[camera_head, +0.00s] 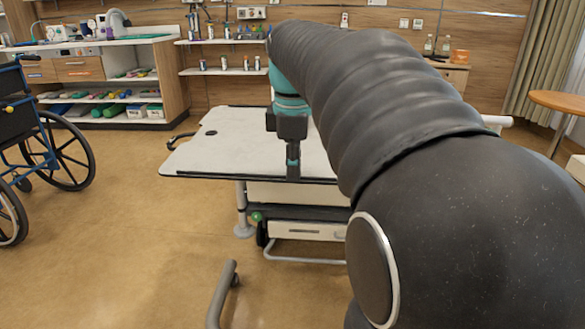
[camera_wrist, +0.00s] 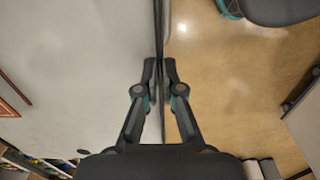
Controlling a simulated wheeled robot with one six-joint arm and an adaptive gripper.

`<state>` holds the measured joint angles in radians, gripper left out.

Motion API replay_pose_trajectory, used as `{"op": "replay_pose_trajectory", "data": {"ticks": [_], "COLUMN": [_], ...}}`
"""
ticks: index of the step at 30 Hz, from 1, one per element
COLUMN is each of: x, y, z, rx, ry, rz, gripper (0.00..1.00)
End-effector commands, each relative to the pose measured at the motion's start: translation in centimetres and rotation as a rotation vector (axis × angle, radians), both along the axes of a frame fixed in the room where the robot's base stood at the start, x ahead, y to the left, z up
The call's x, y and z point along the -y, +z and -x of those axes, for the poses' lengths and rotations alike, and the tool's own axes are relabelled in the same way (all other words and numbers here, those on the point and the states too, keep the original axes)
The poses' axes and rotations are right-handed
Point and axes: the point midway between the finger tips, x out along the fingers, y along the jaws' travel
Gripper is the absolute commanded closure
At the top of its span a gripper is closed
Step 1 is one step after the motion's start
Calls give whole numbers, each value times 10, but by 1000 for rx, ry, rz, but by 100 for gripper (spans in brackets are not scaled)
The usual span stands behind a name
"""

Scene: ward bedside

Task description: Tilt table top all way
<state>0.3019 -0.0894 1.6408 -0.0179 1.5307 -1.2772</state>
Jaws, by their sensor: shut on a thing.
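The table top (camera_head: 215,152) is a white panel with a dark edge, near the middle of the head view. It looks about level there; a slight tilt is hard to judge. My gripper (camera_head: 292,172) points down at its near edge. In the wrist view the table top (camera_wrist: 80,70) fills the left side, and its edge runs between the two fingertips. My gripper (camera_wrist: 159,70) is shut on that edge. My arm hides the right part of the table top in the head view.
A bedside cabinet with a drawer (camera_head: 305,231) stands under the table top. A grey base leg (camera_head: 221,295) lies on the floor in front. A wheelchair (camera_head: 45,150) is at the left. Shelves line the back wall. The floor at left centre is clear.

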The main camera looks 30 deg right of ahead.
Motion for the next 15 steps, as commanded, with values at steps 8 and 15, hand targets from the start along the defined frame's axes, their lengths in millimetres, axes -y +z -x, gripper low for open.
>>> {"op": "replay_pose_trajectory", "data": {"ticks": [8,15], "x": [-2,0], "y": [-33,-54], "z": [2,0], "rx": [99,173], "ry": [1,0], "rz": [66,119], "gripper": [100,100]}}
